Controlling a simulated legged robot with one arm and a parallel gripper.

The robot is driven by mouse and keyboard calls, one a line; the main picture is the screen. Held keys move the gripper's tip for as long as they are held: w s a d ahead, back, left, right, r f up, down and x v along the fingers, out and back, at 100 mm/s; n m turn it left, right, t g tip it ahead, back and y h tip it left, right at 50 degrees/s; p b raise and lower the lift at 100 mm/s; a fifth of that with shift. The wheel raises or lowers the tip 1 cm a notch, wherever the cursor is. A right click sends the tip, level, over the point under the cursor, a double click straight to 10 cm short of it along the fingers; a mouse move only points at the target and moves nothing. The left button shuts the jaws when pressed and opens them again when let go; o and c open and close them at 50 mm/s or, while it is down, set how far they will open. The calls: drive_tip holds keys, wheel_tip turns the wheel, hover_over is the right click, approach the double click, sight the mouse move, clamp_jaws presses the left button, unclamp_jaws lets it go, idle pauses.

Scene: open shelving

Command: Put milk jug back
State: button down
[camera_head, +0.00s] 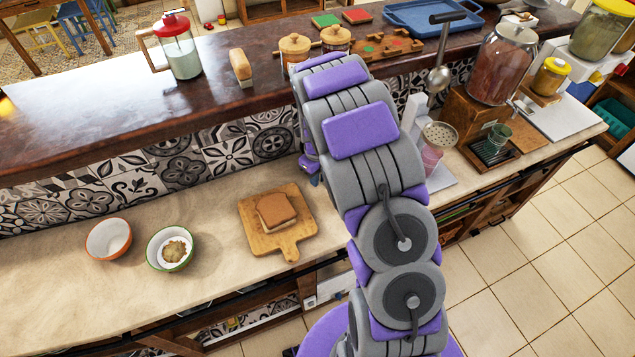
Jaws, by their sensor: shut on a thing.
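A glass jug with a red lid, a handle and pale milky contents (182,52) stands upright on the dark upper counter (95,108) at the upper left. It looks like the milk jug. Nothing of mine touches it. My purple and grey arm rises from the bottom centre and reaches over the lower counter to the upper one. Its far end is near two lidded jars, right of the jug.
On the lower counter (60,285) are two bowls (108,240) (170,270) and a board (290,245) with bread. A wooden-handled brush (241,68) and jars (295,46) stand on the upper counter. A large glass dispenser (503,65) is at right. Tiled floor is clear at lower right.

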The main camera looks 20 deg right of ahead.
drive_tip(key=f, duration=0.3)
drive_tip(key=shift+w+a+f+b, duration=0.2)
drive_tip(key=shift+f+b, duration=0.15)
drive_tip(key=shift+r, duration=0.1)
drive_tip(key=shift+d, duration=0.1)
drive_tip(key=c, duration=1.1)
unclamp_jaws()
drive_tip(key=shift+d, duration=0.1)
